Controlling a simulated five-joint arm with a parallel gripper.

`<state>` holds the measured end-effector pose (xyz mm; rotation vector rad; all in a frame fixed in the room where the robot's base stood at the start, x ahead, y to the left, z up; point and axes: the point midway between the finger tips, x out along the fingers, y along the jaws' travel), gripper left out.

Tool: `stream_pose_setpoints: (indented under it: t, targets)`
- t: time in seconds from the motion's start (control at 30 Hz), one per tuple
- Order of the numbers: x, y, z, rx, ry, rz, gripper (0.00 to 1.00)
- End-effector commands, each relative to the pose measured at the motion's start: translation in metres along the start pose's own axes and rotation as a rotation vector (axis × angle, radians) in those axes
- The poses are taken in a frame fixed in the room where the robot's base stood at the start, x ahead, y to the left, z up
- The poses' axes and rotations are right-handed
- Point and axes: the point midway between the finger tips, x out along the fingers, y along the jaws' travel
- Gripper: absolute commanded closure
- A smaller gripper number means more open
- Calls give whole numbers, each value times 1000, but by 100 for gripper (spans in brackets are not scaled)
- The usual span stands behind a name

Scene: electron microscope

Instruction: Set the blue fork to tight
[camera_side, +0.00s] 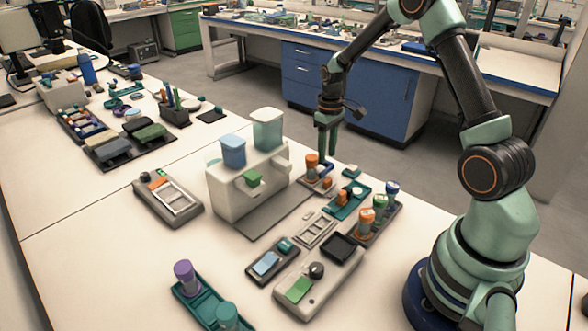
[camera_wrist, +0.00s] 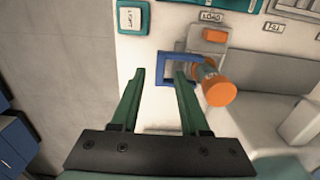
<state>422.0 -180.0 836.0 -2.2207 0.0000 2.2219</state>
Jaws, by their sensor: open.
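The blue fork (camera_wrist: 163,66) shows in the wrist view as a small square-cornered blue frame on the pale panel, just ahead of my fingertips. I cannot read the fork's setting. My gripper (camera_wrist: 159,80) is open, with its two green fingers apart and nothing between them. The fork is beyond the fingertips, nearer the right finger; I cannot tell whether they touch. In the side view my gripper (camera_side: 328,150) points down beside the orange-topped vial (camera_side: 312,163).
A white instrument block (camera_side: 235,190) with blue and green containers stands left of my gripper. A rack of capped vials (camera_side: 385,220) stands to the right.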

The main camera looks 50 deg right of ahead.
Motion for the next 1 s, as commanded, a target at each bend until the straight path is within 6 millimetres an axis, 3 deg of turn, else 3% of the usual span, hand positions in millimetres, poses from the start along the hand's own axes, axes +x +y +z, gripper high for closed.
stream_pose_setpoints:
  t: [0.2, 0.5, 0.53, 0.63, 1.0]
  targets:
    - [19, 0, 0, 0, 0, 0, 55]
    - [21, 0, 0, 0, 1, 0, 55]
    - [21, 0, 0, 0, 1, 0, 59]
    - [21, 0, 0, 0, 1, 0, 97]
    - [20, 0, 0, 0, 1, 0, 100]
